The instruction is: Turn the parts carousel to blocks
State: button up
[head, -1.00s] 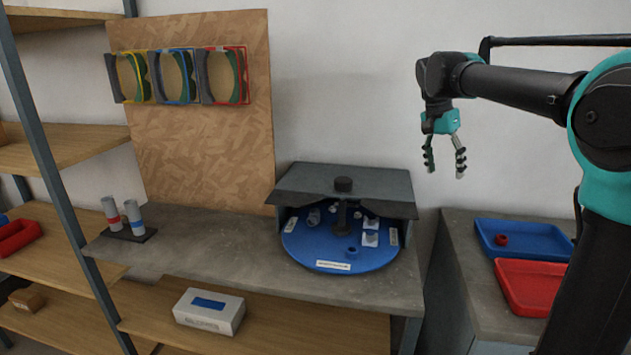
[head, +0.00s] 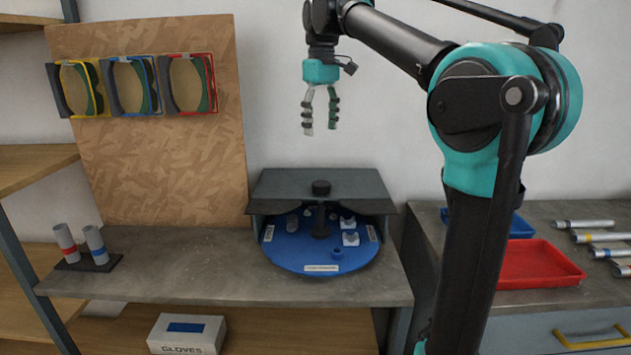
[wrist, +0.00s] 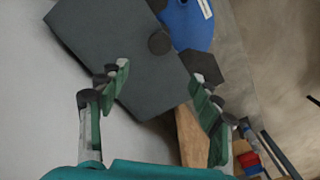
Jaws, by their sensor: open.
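The parts carousel is a blue round turntable (head: 290,255) on the grey bench, partly under a dark grey hood (head: 275,186). Several small parts and pale labels sit on it. One label is at its front edge, too small to read. A dark knob (head: 320,188) stands at the hood's top. The back of the turntable is hidden under the hood. My gripper (head: 320,130) is open and empty, pointing down, well above the hood. In the wrist view my open fingers (wrist: 160,95) frame the hood (wrist: 110,50), with the blue turntable (wrist: 190,22) beyond it.
Two grey cylinders in a dark stand (head: 90,262) are at the bench's left. Coloured frames (head: 130,87) hang on a wooden board (head: 185,150). A red tray (head: 540,265) and several tubes (head: 590,237) lie on the right counter. A glove box (head: 187,335) sits below.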

aim_at(321, 183)
notch_tip(321, 183, down, 16)
jog(key=shift+r, duration=0.1)
dwell(0.4)
grip_shut()
dwell(0.3)
